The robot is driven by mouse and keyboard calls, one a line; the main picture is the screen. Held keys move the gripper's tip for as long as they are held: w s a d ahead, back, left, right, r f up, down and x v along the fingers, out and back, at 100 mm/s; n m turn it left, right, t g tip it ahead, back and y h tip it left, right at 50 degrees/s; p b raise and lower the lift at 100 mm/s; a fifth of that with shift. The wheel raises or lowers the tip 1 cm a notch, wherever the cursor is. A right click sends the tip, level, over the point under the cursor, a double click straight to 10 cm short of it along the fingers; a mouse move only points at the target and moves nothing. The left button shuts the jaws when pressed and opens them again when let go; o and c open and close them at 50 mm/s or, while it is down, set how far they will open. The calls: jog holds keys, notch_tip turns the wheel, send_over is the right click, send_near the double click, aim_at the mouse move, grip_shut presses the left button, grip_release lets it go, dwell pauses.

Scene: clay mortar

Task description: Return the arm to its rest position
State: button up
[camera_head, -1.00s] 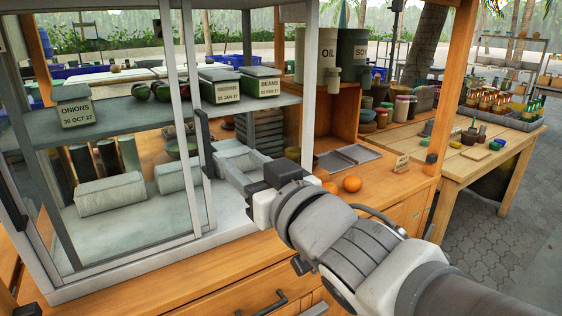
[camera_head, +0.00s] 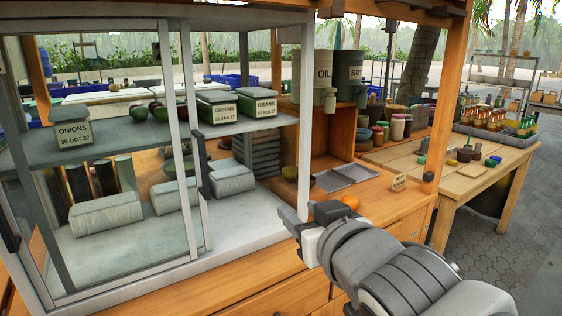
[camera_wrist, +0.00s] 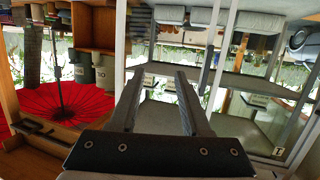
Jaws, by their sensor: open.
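My arm (camera_head: 400,265) reaches in from the lower right of the head view. My gripper (camera_head: 290,217) is at its far end, in front of the glass-sided cabinet's right opening and above the wooden counter. In the wrist view my gripper (camera_wrist: 161,76) shows two parallel fingers spread apart, with nothing between them. In the head view the fingers are partly hidden by the wrist.
The cabinet (camera_head: 190,120) has metal posts and a shelf (camera_head: 110,135) with labelled bins. Grey blocks (camera_head: 107,213) lie on its floor. A wooden side table (camera_head: 455,185) stands to the right.

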jog(key=s+d+f+m+g+h, duration=0.45)
jog(key=s+d+f+g, duration=0.45)
jog(key=s+d+f, duration=0.25)
notch_tip(320, 180, up, 19)
jog(key=p, duration=1.9)
jog(key=shift+s, duration=0.2)
jog(key=shift+a+n, duration=0.1)
jog(key=shift+n, duration=0.25)
